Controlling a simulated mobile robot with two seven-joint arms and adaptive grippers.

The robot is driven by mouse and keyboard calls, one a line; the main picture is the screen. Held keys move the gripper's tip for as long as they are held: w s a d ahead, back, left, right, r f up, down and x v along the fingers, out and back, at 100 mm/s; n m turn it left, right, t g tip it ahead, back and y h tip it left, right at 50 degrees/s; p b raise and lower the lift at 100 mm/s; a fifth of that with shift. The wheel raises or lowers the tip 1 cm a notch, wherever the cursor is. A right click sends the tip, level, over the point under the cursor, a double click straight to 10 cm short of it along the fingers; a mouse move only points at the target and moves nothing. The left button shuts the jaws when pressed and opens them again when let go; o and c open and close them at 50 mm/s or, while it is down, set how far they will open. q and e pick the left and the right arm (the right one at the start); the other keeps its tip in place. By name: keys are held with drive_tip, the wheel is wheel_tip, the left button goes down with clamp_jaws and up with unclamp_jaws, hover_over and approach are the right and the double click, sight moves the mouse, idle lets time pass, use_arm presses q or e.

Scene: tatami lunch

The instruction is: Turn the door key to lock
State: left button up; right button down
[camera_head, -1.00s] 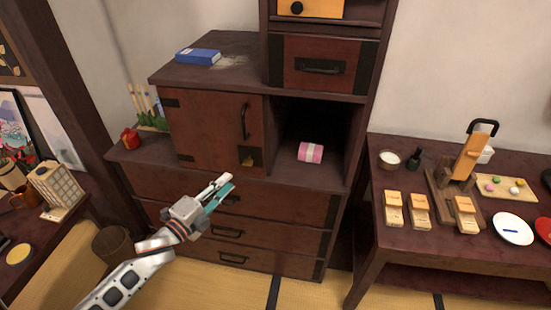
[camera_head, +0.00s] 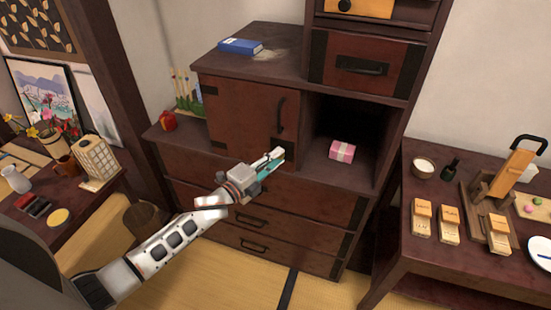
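The brown cabinet door (camera_head: 245,118) is closed, with a dark vertical handle (camera_head: 281,116) near its right edge. My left gripper (camera_head: 276,158) is at the door's lower right corner, below the handle. Its white and teal fingers point right and up and cover the lock area. The key is hidden behind them, so I cannot tell whether they touch or grip it, or how wide they are open. My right gripper is out of view.
An open compartment right of the door holds a pink box (camera_head: 342,151). A blue box (camera_head: 240,46) lies on the cabinet top. A red object (camera_head: 168,121) stands left of the door. A side table (camera_head: 395,240) with wooden pieces is at right, a low table (camera_head: 45,225) at left.

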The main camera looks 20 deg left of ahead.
use_arm(q)
clamp_jaws()
